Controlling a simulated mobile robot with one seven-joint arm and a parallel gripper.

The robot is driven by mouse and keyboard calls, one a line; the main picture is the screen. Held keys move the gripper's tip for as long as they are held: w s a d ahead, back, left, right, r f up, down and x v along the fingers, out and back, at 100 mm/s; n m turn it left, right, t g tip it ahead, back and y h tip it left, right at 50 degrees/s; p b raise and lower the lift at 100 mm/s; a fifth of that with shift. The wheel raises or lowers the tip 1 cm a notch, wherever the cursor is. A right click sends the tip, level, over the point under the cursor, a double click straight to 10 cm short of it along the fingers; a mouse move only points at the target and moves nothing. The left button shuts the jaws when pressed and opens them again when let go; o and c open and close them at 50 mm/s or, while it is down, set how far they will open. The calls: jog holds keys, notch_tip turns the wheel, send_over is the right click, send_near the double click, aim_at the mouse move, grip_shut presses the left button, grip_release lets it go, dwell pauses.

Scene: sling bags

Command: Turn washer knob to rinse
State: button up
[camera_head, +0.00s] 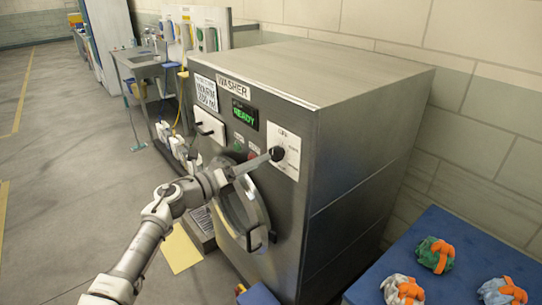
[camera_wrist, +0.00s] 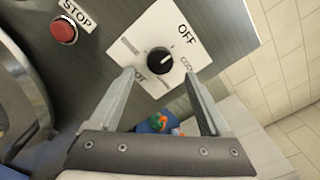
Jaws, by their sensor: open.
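The washer (camera_head: 335,95) is a large grey metal machine with a lit green READY display (camera_head: 245,114). Its black round knob (camera_head: 277,153) sits on a white dial plate (camera_head: 291,143) on the front panel. In the wrist view the knob (camera_wrist: 160,60) shows a small pale mark on its right side. OFF reads at the plate's upper right; the other labels are too small or blurred to read surely. My gripper (camera_head: 267,157) is at the knob. In the wrist view its open fingers (camera_wrist: 159,75) point at the plate, either side of the knob's line, with nothing held.
A red STOP button (camera_wrist: 64,30) is left of the plate. The round washer door (camera_head: 243,212) stands below my gripper. A blue table (camera_head: 455,245) with several bundled bags is at lower right. A sink (camera_head: 150,62) is behind at left; the left floor is clear.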

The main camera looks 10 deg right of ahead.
aim_at(273, 156)
jog(key=shift+x, duration=2.8)
grip_shut()
